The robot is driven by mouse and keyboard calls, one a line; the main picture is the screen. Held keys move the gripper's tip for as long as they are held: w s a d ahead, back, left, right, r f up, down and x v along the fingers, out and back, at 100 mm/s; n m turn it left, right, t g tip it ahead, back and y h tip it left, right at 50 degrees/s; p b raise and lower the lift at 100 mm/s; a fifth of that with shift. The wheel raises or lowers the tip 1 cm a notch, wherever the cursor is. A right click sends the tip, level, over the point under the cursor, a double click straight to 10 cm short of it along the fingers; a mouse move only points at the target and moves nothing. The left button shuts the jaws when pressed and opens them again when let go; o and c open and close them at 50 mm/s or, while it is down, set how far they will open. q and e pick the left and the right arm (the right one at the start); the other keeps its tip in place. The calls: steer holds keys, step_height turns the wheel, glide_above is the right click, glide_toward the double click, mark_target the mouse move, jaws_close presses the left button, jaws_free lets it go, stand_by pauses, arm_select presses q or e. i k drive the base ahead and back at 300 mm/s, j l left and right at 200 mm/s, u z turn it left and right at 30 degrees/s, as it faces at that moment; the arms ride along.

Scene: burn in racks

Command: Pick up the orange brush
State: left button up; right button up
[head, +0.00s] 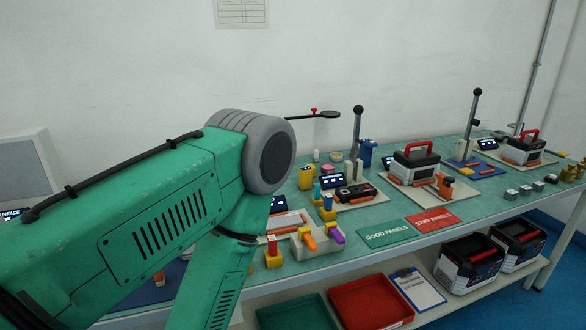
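An orange-handled tool (308,239), possibly the orange brush, rests at the pale holder block near the table's front edge. A similar purple tool (336,234) is beside it on the right. Their tips are too small to make out. Another orange piece (446,187) stands farther right by a red-handled case, and I cannot tell what it is. My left arm's green links and grey joint fill the left and centre and hide part of the table. Neither of my grippers shows in this view.
The green-topped table (385,212) carries several fixtures, a red-handled case (415,166) and flat signs, a green one (386,233) and a red one (432,220). A red tray (371,303), a clipboard (418,290) and black cases (470,262) sit on the lower shelf.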

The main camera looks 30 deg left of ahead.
mark_target(159, 277)
steer(key=u, duration=1.9)
